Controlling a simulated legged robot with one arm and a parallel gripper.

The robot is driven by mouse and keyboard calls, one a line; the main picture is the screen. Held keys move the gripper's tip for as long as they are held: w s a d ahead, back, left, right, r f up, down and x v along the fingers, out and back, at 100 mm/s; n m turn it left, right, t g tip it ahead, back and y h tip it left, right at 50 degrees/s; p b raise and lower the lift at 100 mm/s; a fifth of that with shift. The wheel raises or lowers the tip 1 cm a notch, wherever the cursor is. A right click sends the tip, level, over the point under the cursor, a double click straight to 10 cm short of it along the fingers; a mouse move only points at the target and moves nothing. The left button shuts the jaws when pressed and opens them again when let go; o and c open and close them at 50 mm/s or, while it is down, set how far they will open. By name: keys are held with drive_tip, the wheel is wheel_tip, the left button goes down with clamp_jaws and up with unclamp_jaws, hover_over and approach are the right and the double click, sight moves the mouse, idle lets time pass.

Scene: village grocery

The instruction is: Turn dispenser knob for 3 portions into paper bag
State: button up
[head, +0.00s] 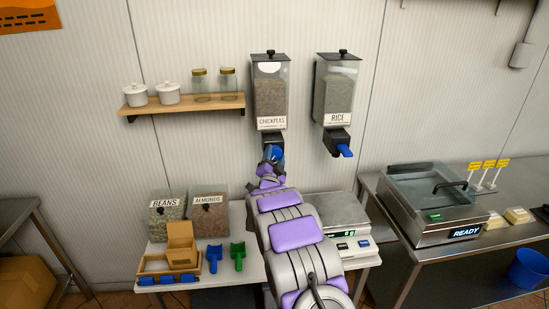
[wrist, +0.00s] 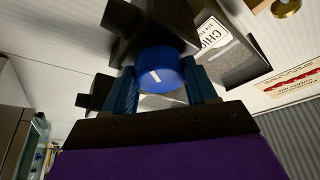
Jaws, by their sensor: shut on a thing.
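The chickpeas dispenser (head: 270,90) hangs on the wall, a clear bin with a white label and a black outlet. My gripper (head: 272,156) is raised to its outlet. In the wrist view my gripper (wrist: 163,88) has its two blue fingers on either side of the round blue knob (wrist: 162,72), shut on it. A white mark shows on the knob face. The rice dispenser (head: 338,90) hangs to the right, with its own blue knob (head: 345,151).
The table (head: 255,272) below holds beans (head: 166,212) and almonds (head: 209,212) bins, a box, blue and green scoops (head: 237,256), and a scale (head: 340,220). A shelf (head: 185,105) with jars is left of the dispensers. A sealing machine (head: 435,200) stands right.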

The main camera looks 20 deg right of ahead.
drive_tip(key=m+g+b, duration=0.1)
drive_tip(key=m, duration=0.2)
drive_tip(key=m+g+b, duration=0.1)
drive_tip(key=m, duration=0.2)
drive_tip(key=shift+a+f+g+h+b, duration=0.1)
drive_tip(key=shift+f+g+h+b, duration=0.05)
drive_tip(key=shift+g+h+b, duration=0.2)
drive_tip(key=m+g+b, duration=0.1)
drive_tip(key=m, duration=0.2)
drive_tip(key=shift+m, duration=0.3)
drive_tip(key=shift+m+g+y+b, duration=0.35)
drive_tip(key=shift+m+y, duration=0.3)
drive_tip(key=shift+m, duration=0.35)
drive_tip(key=o, duration=1.1)
drive_tip(key=shift+c, duration=0.2)
drive_tip(key=shift+r, duration=0.2)
drive_tip(key=shift+s, duration=0.15)
